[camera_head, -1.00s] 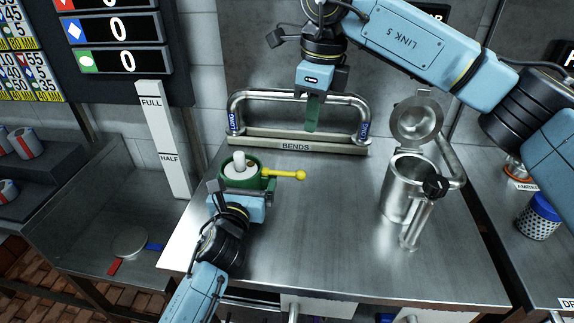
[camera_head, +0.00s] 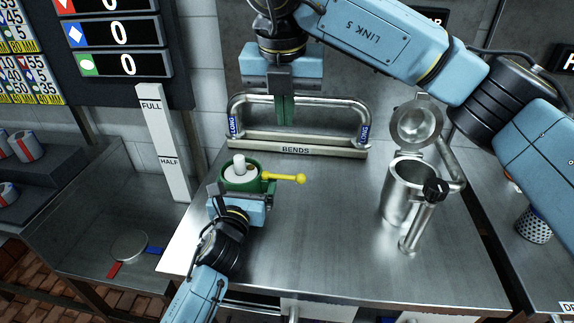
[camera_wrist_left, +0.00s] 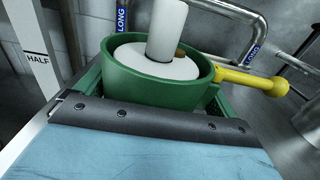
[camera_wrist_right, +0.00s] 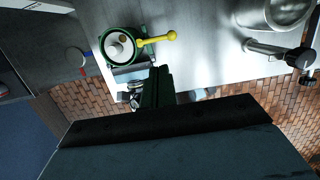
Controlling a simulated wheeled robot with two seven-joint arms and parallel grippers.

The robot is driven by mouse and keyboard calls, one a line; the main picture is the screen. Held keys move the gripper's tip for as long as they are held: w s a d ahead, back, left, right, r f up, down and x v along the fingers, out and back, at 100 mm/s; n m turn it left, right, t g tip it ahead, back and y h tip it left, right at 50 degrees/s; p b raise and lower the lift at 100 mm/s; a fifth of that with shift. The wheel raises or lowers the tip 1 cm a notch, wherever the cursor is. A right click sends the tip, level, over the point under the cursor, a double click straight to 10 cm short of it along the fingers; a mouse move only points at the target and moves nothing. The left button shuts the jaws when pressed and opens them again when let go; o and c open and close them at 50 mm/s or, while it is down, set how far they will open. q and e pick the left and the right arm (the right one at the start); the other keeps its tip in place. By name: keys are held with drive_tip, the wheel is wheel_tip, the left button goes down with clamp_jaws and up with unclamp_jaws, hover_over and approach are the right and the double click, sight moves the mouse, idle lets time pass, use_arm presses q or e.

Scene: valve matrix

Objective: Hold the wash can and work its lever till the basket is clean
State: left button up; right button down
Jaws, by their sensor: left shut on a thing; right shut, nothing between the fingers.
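The green wash can (camera_head: 240,178) stands at the left of the steel table, with a white cylinder upright in its white inside. Its yellow lever (camera_head: 287,177) with a ball end points right. My left gripper (camera_head: 240,190) is shut on the can from the front; the left wrist view shows the can (camera_wrist_left: 160,80) between its fingers and the lever (camera_wrist_left: 250,80) at right. My right gripper (camera_head: 285,110) is shut and empty, pointing down above and behind the can, in front of the bends rack. The right wrist view shows the can (camera_wrist_right: 122,45) and lever (camera_wrist_right: 158,40) beyond its closed fingers (camera_wrist_right: 158,85). I cannot make out a basket.
A steel pot (camera_head: 402,190) with an open lid stands at the table's right. The bends rack (camera_head: 295,148) is at the back. A white gauge post (camera_head: 163,140) stands at left. The table's middle is clear.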

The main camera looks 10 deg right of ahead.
sight(287, 176)
drive_tip(key=shift+f, duration=0.1)
idle(0.3)
drive_tip(key=w+f, duration=0.1)
drive_tip(key=f, duration=0.8)
drive_tip(key=w+f, duration=0.1)
drive_tip(key=f, duration=0.3)
drive_tip(key=shift+w+d+f, duration=0.3)
drive_tip(key=shift+d, duration=0.1)
